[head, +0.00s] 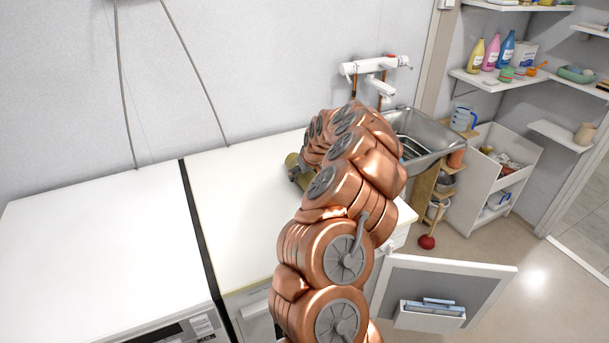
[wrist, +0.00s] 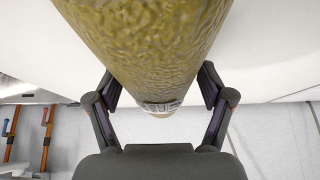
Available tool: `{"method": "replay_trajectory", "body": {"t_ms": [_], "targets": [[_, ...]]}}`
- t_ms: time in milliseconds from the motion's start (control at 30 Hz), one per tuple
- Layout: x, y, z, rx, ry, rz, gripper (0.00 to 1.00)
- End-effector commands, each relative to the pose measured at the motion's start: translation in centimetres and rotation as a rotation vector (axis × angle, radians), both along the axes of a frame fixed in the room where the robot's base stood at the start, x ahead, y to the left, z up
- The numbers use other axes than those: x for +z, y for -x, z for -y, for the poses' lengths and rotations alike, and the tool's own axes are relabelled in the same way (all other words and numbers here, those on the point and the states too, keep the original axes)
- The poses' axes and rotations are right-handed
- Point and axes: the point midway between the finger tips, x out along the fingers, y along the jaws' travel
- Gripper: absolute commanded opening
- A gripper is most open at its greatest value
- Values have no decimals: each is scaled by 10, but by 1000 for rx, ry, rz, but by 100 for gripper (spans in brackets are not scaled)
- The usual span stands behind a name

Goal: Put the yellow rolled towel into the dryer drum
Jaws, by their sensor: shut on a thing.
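The yellow rolled towel (wrist: 150,45) fills the upper middle of the wrist view, with a pale band with dark marks near its end. My gripper (wrist: 160,88) has a finger on each side of it and is shut on it. In the head view the towel's olive-yellow end (head: 291,160) shows just left of my gripper (head: 299,174), over the right white machine top (head: 240,205). My copper arm hides most of the towel and gripper there. I cannot tell whether the towel touches the top. The dryer drum is not visible in either view.
A second white machine top (head: 90,250) lies to the left, across a dark gap. A metal sink (head: 432,135) with a wall tap (head: 375,66) is behind my arm. A grey-and-white panel (head: 470,275), apparently an open door, juts out at lower right. Both white tops look largely clear.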

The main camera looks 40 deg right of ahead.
Motion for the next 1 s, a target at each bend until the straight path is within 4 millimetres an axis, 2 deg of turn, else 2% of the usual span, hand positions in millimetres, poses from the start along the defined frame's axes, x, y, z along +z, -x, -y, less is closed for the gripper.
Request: {"method": "replay_trajectory", "body": {"t_ms": [267, 500, 1000], "targets": [[13, -1, 1, 0, 2, 3, 34], [37, -1, 1, -2, 3, 5, 34], [38, 19, -28, 2, 1, 2, 34]]}}
